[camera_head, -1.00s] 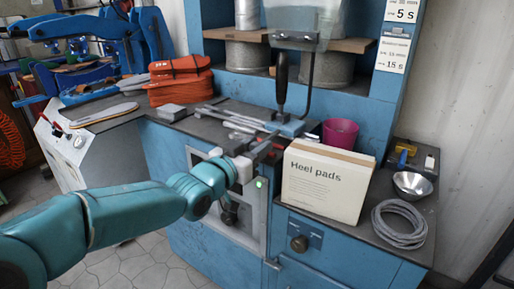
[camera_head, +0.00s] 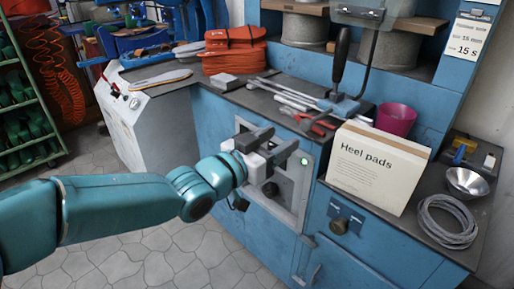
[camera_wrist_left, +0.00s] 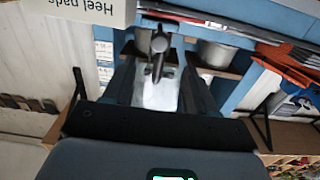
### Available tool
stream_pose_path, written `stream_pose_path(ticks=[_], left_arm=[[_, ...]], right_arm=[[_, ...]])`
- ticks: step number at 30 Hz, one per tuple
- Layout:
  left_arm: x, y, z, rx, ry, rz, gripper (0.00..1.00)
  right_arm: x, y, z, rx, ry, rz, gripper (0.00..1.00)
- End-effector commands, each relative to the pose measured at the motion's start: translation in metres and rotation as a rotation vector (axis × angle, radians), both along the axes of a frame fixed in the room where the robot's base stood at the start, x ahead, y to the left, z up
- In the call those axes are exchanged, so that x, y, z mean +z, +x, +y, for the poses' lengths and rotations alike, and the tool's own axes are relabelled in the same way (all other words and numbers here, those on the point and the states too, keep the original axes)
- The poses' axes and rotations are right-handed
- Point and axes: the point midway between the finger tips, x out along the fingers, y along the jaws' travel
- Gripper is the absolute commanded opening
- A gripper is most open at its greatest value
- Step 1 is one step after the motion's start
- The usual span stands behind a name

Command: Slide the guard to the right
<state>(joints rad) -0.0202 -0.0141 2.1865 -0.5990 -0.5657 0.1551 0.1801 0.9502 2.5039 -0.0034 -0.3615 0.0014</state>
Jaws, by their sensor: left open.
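The guard seems to be the pale, see-through panel (camera_head: 378,12) in a grey frame at the top of the head view, cut off by the edge. Below it, a black-handled lever (camera_head: 341,58) and a bent dark rod stand over the bench. In the upside-down left wrist view, a pale panel (camera_wrist_left: 160,92) shows between the fingers, with the dark handle (camera_wrist_left: 160,45) in front of it. My left gripper (camera_head: 267,149) is open and empty, before the blue cabinet front, below and left of the panel and apart from it. My right gripper is not in view.
A Heel pads box (camera_head: 376,168) stands on the bench right of my left gripper. Metal rods (camera_head: 290,95) and red-handled pliers (camera_head: 316,122) lie behind the gripper. An orange bundle (camera_head: 235,55) lies further left.

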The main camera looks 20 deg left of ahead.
Motion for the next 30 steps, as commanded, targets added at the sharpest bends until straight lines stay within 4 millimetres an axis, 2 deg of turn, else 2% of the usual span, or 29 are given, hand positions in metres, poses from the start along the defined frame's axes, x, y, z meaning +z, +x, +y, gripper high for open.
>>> stream_pose_path(ticks=[3,10,21,30], left_arm=[[0.002,-0.026,0.011,0.004,0.000,-0.001,0.56],[0.001,-0.054,0.020,0.002,0.000,-0.001,0.56],[0.000,-0.058,0.021,0.000,0.000,-0.001,0.57],[0.007,-0.059,0.020,-0.009,0.006,-0.042,0.57]], right_arm=[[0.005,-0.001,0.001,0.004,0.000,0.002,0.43],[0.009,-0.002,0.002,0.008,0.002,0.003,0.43],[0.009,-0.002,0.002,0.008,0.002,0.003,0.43],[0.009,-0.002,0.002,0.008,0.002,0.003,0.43]])
